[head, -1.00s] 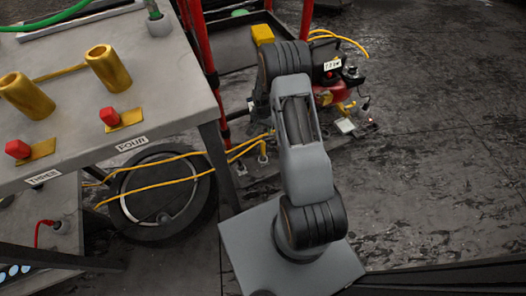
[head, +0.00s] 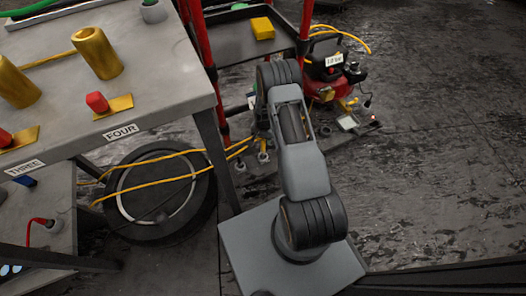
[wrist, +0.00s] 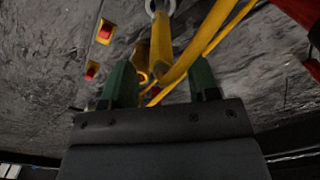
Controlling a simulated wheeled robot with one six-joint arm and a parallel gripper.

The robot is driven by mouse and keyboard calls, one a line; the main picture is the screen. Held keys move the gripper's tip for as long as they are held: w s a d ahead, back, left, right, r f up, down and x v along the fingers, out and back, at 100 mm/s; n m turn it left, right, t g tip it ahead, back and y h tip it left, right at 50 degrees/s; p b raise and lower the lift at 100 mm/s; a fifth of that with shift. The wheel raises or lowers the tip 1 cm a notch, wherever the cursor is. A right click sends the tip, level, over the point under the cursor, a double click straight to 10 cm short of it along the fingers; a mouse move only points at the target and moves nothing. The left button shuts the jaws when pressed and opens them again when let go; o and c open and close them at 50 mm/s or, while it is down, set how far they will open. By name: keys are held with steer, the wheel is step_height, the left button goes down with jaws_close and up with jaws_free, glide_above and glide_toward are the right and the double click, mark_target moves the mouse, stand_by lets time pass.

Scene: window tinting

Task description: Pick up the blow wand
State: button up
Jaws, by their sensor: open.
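In the wrist view my gripper (wrist: 161,66) is open, its two green fingers apart. A yellow tube (wrist: 160,38) with a grey ring at its far end shows between and beyond the fingertips; it may be the blow wand, but I cannot tell for sure. A yellow hose (wrist: 205,35) curves down beside it and passes behind the fingers. I cannot tell whether the fingers touch either one. In the head view my arm hides most of the gripper, and I cannot make out the wand there.
A grey bench (head: 165,60) with brass cylinders stands at left, a hose reel (head: 160,200) below it. A red-posted cart (head: 235,45) carries a yellow block (head: 262,28). A red compressor (head: 325,75) stands behind my arm. The floor at right is clear.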

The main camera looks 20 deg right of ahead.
mark_target(263, 142)
step_height(263, 142, down, 4)
steer(key=shift+r+b, duration=0.25)
steer(key=shift+b, duration=0.35)
steer(key=shift+c, duration=0.2)
steer(key=shift+r, duration=0.1)
steer(key=c, duration=1)
steer(key=shift+o, duration=0.2)
steer(key=shift+r, duration=0.1)
